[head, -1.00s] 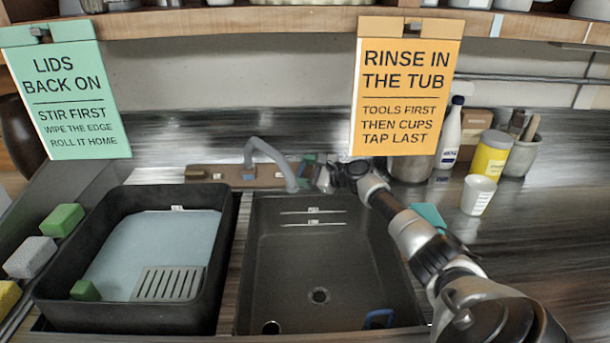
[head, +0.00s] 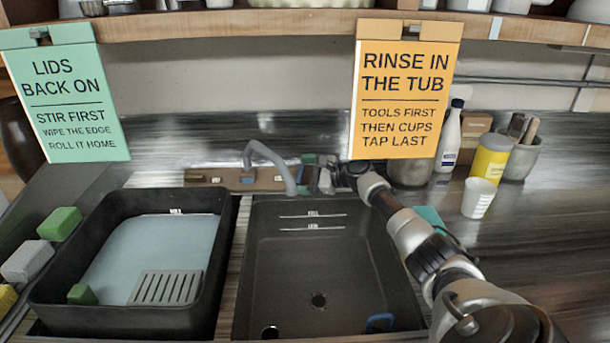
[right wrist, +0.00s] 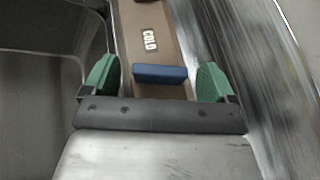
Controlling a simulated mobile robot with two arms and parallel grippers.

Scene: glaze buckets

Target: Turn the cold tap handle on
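The cold tap handle (right wrist: 160,74) is a short blue bar on a brown panel (right wrist: 150,20), beside a COLD label, in the right wrist view. My right gripper (right wrist: 158,80) is open, with one green fingertip on each side of the handle. I see gaps between the handle and both fingertips. In the head view my right gripper (head: 312,174) is at the right end of the panel, beside the grey spout (head: 272,156), and hides the handle. My left gripper is not in view.
The dark sink tub (head: 318,265) lies below the spout, with a blue item (head: 380,322) in it. A black tray (head: 222,262) stands at left. A white bottle (head: 450,140), yellow jar (head: 489,158) and white cup (head: 478,198) stand right. The orange sign (head: 403,90) hangs above my gripper.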

